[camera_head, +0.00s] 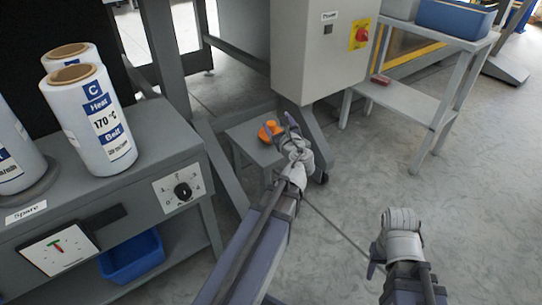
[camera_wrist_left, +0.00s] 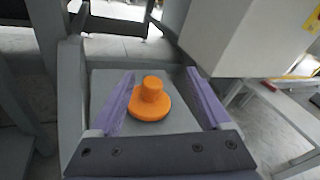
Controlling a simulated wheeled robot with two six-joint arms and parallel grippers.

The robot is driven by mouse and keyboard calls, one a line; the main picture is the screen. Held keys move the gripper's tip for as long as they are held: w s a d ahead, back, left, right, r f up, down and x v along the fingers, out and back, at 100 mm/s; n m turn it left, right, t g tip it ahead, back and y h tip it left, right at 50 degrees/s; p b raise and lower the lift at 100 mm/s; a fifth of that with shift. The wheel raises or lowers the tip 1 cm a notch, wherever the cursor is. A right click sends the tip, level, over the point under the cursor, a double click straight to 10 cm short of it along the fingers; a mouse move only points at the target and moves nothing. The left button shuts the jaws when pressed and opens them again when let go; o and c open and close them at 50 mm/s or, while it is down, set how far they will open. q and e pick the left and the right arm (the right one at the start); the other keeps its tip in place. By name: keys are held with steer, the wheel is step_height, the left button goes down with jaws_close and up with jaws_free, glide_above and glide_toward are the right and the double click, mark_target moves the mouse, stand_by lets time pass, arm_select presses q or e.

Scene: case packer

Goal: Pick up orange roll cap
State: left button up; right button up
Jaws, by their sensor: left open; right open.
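The orange roll cap (camera_head: 269,130) sits on a small grey stool or stand (camera_head: 236,134) beside the machine. In the left wrist view the orange roll cap (camera_wrist_left: 151,99) stands upright, a wide disc with a narrower knob on top. It lies between the two purple fingers of my left gripper (camera_wrist_left: 158,98), with space on both sides. In the head view my left gripper (camera_head: 284,124) is open, right beside the cap and partly over the stand. My right gripper (camera_head: 375,262) is open and empty, low over the floor, apart from the cap.
A grey bench (camera_head: 110,200) with white film rolls (camera_head: 90,120) and a dial stands at left, a blue bin (camera_head: 131,257) below. A grey cabinet (camera_head: 318,60) with a red switch rises behind the stand. A side table (camera_head: 440,40) stands at right. The floor in the middle is clear.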

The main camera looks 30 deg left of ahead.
mark_target(272, 128)
arm_select(q)
steer(key=f+m+b, duration=0.1)
steer(key=a+f+m+b, duration=0.1)
steer(key=f+b, duration=0.1)
steer(key=w+f+m+t+b, duration=0.1)
steer(key=f+b, duration=0.1)
steer(key=shift+a+f+m, duration=0.15)
steer(key=shift+a+m, duration=0.15)
steer(key=shift+a, duration=0.1)
steer(key=shift+w+a+f+m+t+b, duration=0.15)
steer(key=shift+f+m+t+b, duration=0.15)
steer(key=shift+m+b, duration=0.2)
steer(key=shift+x, duration=3.95)
steer(key=shift+r, duration=0.15)
jaws_close()
arm_select(e)
step_height(272, 128, down, 8)
steer(key=shift+f, duration=0.1)
